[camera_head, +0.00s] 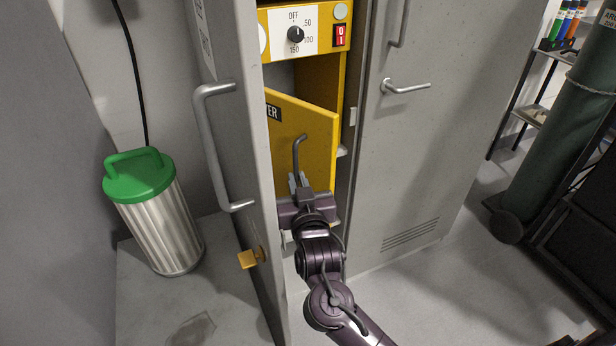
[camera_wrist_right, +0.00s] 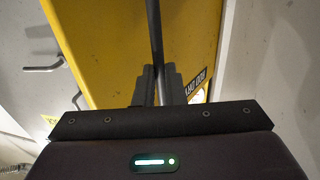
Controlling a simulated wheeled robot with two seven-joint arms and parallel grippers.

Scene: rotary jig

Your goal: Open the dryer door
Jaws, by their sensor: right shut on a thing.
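The yellow dryer door (camera_head: 318,140) stands inside the grey cabinet, swung partly out, with a dark gap above its top edge. Its grey bar handle (camera_head: 297,146) rises from my right gripper (camera_head: 299,182). My right gripper is shut on this handle near its lower part. In the right wrist view the handle (camera_wrist_right: 154,28) runs down between the two fingers (camera_wrist_right: 155,85), in front of the yellow door (camera_wrist_right: 110,50). The left part of the door is hidden behind the grey cabinet door. My left gripper is not in view.
The open grey cabinet door (camera_head: 238,150) with its handle (camera_head: 213,150) stands just left of my arm. The other grey cabinet door (camera_head: 400,150) is at the right. The yellow dryer panel (camera_head: 325,30) has a dial. A green-lidded bin (camera_head: 160,220) stands left.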

